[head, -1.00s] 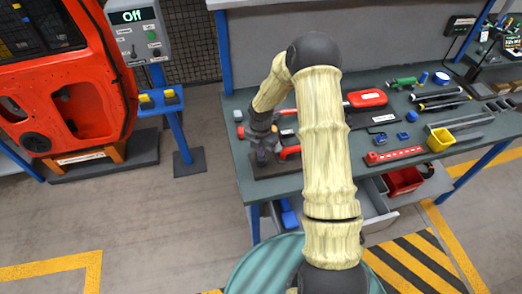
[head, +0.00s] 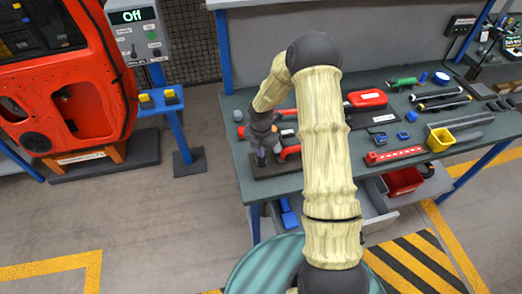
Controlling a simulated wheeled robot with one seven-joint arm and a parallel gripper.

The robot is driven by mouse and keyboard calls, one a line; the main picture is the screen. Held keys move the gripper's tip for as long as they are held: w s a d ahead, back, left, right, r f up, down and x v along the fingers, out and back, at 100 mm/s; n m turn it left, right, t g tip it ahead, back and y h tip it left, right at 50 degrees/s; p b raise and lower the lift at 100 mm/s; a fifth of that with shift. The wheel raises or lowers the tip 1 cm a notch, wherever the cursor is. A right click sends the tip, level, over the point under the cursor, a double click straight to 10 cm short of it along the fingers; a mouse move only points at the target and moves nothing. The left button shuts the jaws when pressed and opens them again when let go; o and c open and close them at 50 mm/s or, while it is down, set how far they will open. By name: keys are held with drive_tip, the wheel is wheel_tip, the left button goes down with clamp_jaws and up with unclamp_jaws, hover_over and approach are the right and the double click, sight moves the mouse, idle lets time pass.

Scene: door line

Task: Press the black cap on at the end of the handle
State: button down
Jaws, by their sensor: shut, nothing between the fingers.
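My gripper (head: 262,157) is at the left end of the workbench, over a dark base board (head: 278,186). It is shut with nothing held, and its fingers point down. A red handle part (head: 289,151) shows just right of the gripper, partly hidden behind it and my arm. A small red bit (head: 241,132) shows left of the gripper. I cannot make out the black cap; it is too small or hidden by the gripper. Whether the fingertips touch anything is not clear.
A red door (head: 95,85) and a control box reading Off (head: 137,32) stand left. Floor between is free.

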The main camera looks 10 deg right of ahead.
drive_tip(key=shift+f+b, duration=0.3)
drive_tip(key=shift+f, duration=0.25)
idle(0.4)
wheel_tip(320, 180, up, 7)
drive_tip(key=p, duration=0.6)
drive_tip(key=shift+r, duration=0.1)
idle(0.4)
wheel_tip(320, 180, up, 17)
drive_tip(key=b, duration=0.3)
drive_tip(key=shift+r+b, duration=0.15)
drive_tip(key=shift+b, duration=0.2)
idle(0.3)
